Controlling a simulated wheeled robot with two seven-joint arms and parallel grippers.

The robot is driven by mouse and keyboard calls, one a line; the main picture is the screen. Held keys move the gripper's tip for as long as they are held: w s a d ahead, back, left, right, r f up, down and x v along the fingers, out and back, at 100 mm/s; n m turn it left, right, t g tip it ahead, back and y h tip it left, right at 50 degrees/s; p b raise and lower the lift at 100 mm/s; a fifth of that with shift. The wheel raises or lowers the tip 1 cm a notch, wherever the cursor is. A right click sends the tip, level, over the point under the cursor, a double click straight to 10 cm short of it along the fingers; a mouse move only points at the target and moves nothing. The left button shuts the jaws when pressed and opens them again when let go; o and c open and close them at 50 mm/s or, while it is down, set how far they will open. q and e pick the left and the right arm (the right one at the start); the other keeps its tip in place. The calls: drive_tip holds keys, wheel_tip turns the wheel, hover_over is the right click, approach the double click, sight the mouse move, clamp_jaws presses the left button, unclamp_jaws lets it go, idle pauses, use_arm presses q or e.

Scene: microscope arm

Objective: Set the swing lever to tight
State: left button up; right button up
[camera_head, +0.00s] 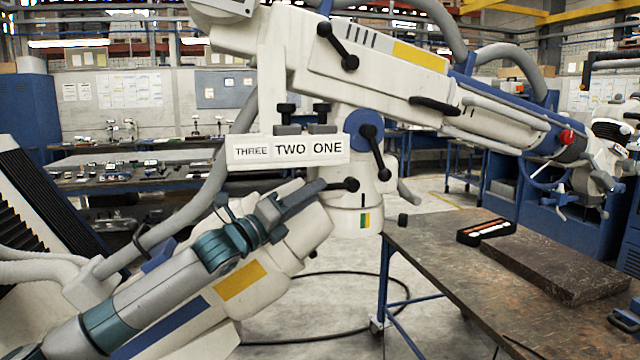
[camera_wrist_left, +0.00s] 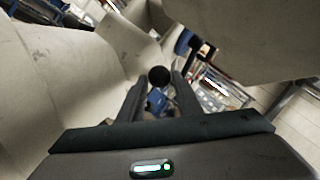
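The white microscope arm (camera_head: 375,80) spans the head view and carries several black levers with ball ends. One lever's black ball (camera_head: 349,185) is just beyond my left gripper's fingertips (camera_head: 318,188). In the left wrist view, the black ball (camera_wrist_left: 159,77) shows between the two fingertips (camera_wrist_left: 159,85), with a small gap on each side. The left gripper is open. The rest of this lever is hidden. Another black lever (camera_head: 375,150) slants down from a blue hub, and one (camera_head: 338,46) sits higher up. I see no "tight" marking. My right gripper is not in view.
A white sign (camera_head: 287,150) reading THREE TWO ONE is just above my left gripper, with black knobs on top. A worktable (camera_head: 440,255) at right holds a dark slab (camera_head: 560,262) and a black tray (camera_head: 486,232). A dark cable (camera_head: 390,285) loops on the floor.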

use_arm(q)
drive_tip(key=shift+p+x, duration=0.3)
drive_tip(key=shift+x, duration=1.35)
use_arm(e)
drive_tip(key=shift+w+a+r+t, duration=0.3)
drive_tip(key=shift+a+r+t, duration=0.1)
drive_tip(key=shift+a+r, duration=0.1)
use_arm(q)
drive_tip(key=shift+c, duration=0.4)
clamp_jaws()
drive_tip(key=shift+f+t+b, duration=0.3)
drive_tip(key=shift+b, duration=0.35)
drive_tip(key=b, duration=0.2)
drive_tip(key=shift+f+n+b, duration=0.35)
drive_tip(key=shift+n+b, duration=0.05)
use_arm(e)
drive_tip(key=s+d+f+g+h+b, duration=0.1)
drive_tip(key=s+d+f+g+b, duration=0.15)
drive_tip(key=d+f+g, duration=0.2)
use_arm(q)
drive_tip(key=n+t+b, duration=0.1)
drive_tip(key=f+t+b, duration=0.1)
drive_tip(key=b, duration=0.1)
drive_tip(key=f+n+t+b, duration=0.1)
drive_tip(key=shift+w+d+n+t+h, duration=0.1)
drive_tip(key=shift+d+n+t+h, duration=0.1)
drive_tip(key=shift+n+t+h, duration=0.15)
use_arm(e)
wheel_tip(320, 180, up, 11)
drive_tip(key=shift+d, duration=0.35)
